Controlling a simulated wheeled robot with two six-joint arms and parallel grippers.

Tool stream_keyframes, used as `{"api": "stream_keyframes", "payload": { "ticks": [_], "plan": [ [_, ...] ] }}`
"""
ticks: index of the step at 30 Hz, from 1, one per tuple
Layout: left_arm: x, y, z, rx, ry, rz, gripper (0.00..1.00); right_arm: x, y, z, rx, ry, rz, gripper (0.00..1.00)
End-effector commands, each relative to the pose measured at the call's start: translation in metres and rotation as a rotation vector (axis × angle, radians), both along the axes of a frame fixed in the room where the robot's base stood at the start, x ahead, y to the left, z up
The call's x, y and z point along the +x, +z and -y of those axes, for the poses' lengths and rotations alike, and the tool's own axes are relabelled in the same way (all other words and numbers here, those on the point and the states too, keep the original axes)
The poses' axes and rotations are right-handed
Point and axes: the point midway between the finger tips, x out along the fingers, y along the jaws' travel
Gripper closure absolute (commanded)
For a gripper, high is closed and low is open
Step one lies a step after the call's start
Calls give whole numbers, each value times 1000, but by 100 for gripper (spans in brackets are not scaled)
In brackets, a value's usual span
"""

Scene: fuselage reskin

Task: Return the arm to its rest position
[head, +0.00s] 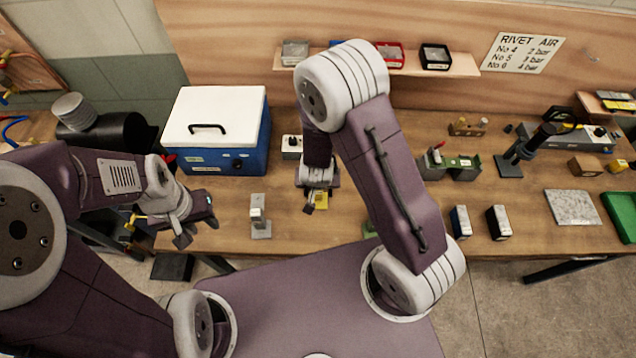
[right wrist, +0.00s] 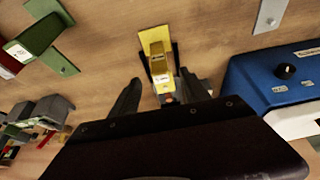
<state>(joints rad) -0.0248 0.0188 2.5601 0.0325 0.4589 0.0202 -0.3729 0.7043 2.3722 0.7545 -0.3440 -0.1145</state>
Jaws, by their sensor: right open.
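My right arm (head: 395,180) is raised and bent over the bench, its forearm hanging down to the wrist. My right gripper (head: 313,202) is low over the bench near its front edge. In the right wrist view the right gripper (right wrist: 160,77) has its fingers apart with nothing held. A yellow block on a small stand (right wrist: 156,55) shows between and beyond the fingertips; whether they touch it I cannot tell. It is partly hidden in the head view (head: 321,198). My left gripper (head: 197,229) is at the left, fingers apart and empty, by the bench's front edge.
A blue cooler box with a white lid (head: 245,140) stands left of the right gripper. A small grey stand (head: 260,215) is close by. A shelf with trays (head: 455,65) runs behind the raised elbow.

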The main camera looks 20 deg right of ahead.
Motion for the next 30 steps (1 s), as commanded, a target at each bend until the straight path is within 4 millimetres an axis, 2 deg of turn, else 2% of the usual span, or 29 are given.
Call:
{"api": "stream_keyframes", "payload": {
  "ticks": [17,20,22,24,26,29,30],
  "plan": [
    [0,-2,0,0,0,0,64,0,-2,1,-1,-4,0,46],
    [0,-25,0,0,0,0,64,15,-8,12,17,-49,46,46],
    [0,-50,0,0,0,0,64,37,2,27,42,-95,132,46],
    [0,-76,0,0,0,0,64,47,15,40,74,-86,192,46],
    [0,-95,0,0,0,-1,64,42,23,46,101,-42,199,46],
    [0,-116,0,0,0,-1,64,7,27,51,117,67,125,46],
    [0,-120,0,0,0,-1,64,-14,26,53,109,115,66,46]
  ]
}}
